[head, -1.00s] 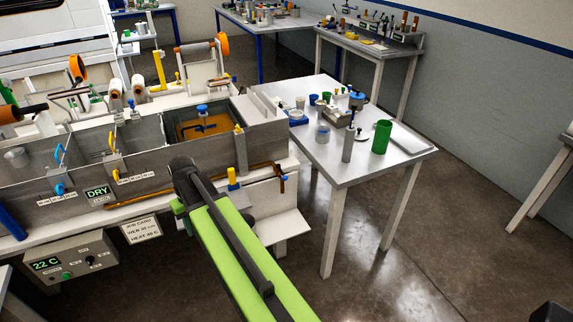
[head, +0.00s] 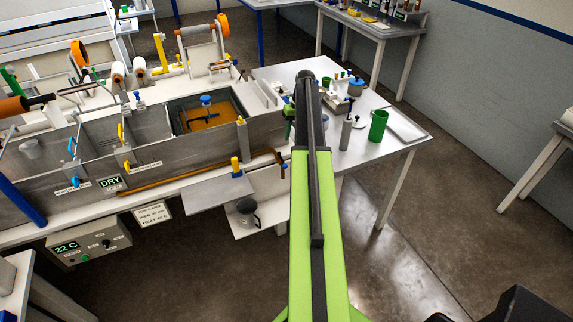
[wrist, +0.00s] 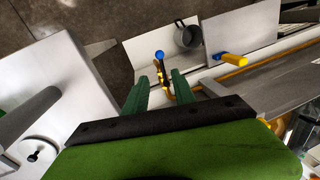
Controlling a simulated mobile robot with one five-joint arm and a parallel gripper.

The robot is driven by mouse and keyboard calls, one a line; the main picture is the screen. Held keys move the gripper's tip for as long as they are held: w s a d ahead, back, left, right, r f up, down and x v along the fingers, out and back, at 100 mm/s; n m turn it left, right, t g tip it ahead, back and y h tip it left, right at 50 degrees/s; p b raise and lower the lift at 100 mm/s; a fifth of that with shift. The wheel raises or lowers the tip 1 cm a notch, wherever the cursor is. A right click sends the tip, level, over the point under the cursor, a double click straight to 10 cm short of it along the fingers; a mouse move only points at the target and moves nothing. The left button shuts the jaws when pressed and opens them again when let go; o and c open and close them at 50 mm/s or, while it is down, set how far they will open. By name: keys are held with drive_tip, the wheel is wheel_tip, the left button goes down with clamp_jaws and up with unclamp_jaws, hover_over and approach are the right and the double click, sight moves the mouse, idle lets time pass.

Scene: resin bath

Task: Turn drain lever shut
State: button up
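A brass drain fitting with a lever ending in a blue ball (wrist: 160,55) shows in the wrist view, above and between the fingertips of my gripper (wrist: 160,80). My gripper's two green fingers are apart, one on each side of the brass part; I cannot tell whether they touch it. In the head view the brass fitting (head: 281,159) shows only partly at the right end of the bath, beside my arm. My arm hides most of the gripper there. A grey mug (head: 248,213) stands on a low white shelf; it also shows in the wrist view (wrist: 187,38).
The steel bath (head: 100,168) has several compartments, one with amber liquid (head: 205,110). A yellow handle with a blue base (head: 236,166) stands by a grey plate (head: 207,194). A white side table (head: 370,155) with cups and bottles is on the right.

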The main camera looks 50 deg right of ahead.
drive_tip(key=a+f+b, duration=0.1)
drive_tip(key=f+b, duration=0.3)
drive_tip(key=w+f+b, duration=0.1)
drive_tip(key=f+b, duration=0.3)
drive_tip(key=f, duration=0.1)
drive_tip(key=a+f+b, duration=0.1)
drive_tip(key=f+b, duration=0.4)
drive_tip(key=shift+w+a+f, duration=0.15)
drive_tip(key=shift+a+f, duration=0.05)
drive_tip(key=shift+a, duration=0.1)
drive_tip(key=shift+r, duration=0.1)
clamp_jaws()
idle(0.5)
